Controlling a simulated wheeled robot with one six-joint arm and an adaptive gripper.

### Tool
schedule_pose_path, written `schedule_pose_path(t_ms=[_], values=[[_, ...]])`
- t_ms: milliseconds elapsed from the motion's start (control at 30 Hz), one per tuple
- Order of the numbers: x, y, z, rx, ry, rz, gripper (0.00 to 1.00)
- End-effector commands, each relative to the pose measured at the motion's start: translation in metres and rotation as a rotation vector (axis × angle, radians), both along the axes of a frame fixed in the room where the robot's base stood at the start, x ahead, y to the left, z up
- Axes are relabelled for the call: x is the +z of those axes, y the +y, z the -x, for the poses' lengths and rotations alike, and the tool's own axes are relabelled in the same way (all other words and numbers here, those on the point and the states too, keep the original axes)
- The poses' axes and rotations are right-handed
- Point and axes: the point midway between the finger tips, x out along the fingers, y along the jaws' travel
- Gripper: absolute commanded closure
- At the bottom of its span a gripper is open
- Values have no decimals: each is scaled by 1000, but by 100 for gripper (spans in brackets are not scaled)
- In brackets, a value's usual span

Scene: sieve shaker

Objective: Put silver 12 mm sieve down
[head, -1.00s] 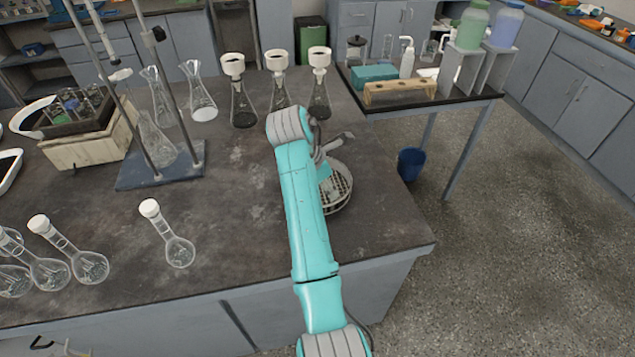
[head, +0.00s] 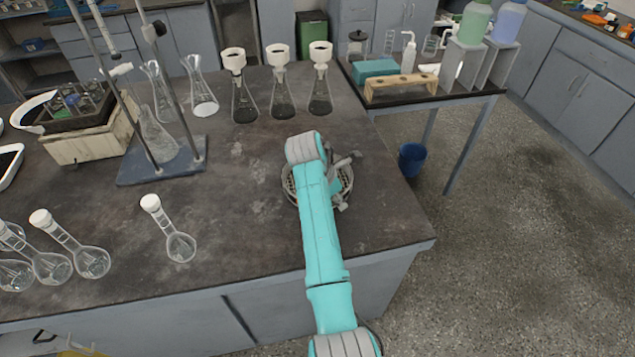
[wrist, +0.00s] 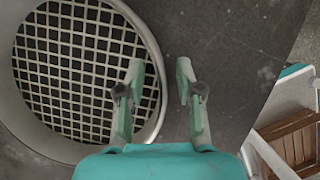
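The silver sieve (head: 290,186) is a round metal ring with a coarse square mesh. It appears to lie flat on the dark bench top near its right edge, partly hidden under my arm in the head view. In the wrist view the sieve (wrist: 84,62) fills the left side. My gripper (wrist: 160,75) is at its right rim, with one finger over the mesh side and the other outside the rim. The fingers are apart, and dark bench shows between the rim and the outer finger. In the head view my arm mostly hides the gripper.
Several flasks with white funnels (head: 279,95) stand behind the sieve. A retort stand (head: 160,170) and stoppered volumetric flasks (head: 178,245) are to the left. The bench (head: 390,225) is bare around the sieve. A side table with a wooden rack (head: 400,88) stands beyond the right edge.

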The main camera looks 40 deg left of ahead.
Motion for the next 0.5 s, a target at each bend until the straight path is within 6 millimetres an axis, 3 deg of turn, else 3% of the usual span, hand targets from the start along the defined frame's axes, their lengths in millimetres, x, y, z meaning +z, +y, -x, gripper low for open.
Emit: schedule_pose_path(t_ms=[67, 200, 500], values=[[0, 0, 0, 0, 0, 0, 64], [0, 0, 0, 0, 0, 0, 99], [1, 0, 0, -1, 0, 0, 100]])
